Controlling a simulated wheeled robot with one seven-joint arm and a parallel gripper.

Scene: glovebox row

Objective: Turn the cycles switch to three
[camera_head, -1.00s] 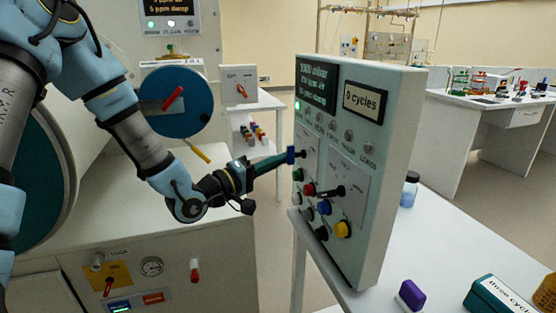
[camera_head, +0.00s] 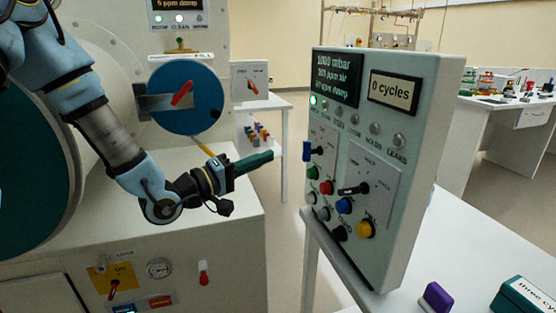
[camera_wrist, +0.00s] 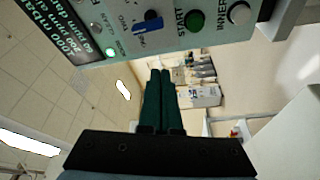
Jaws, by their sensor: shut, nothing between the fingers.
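The grey-green control panel (camera_head: 390,240) stands upright on the white table at right. Its left plate carries a switch with a blue handle (camera_head: 307,151), which also shows in the wrist view (camera_wrist: 148,23) beside small lettering that seems to include "TWO" and "ONE". I take it as the cycles switch; its exact setting is too small to read. The panel's small display (camera_head: 394,92) reads "0 cycles". My gripper (camera_head: 270,155) is left of the panel, apart from the blue handle. Its dark green fingers (camera_wrist: 160,72) are shut and empty.
A black-handled switch (camera_head: 353,190) and several coloured buttons, among them a yellow one (camera_head: 365,228), are on the panel. A purple block (camera_head: 436,297) and a green box (camera_head: 524,295) lie on the table. The blue round door (camera_head: 187,98) is behind my arm.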

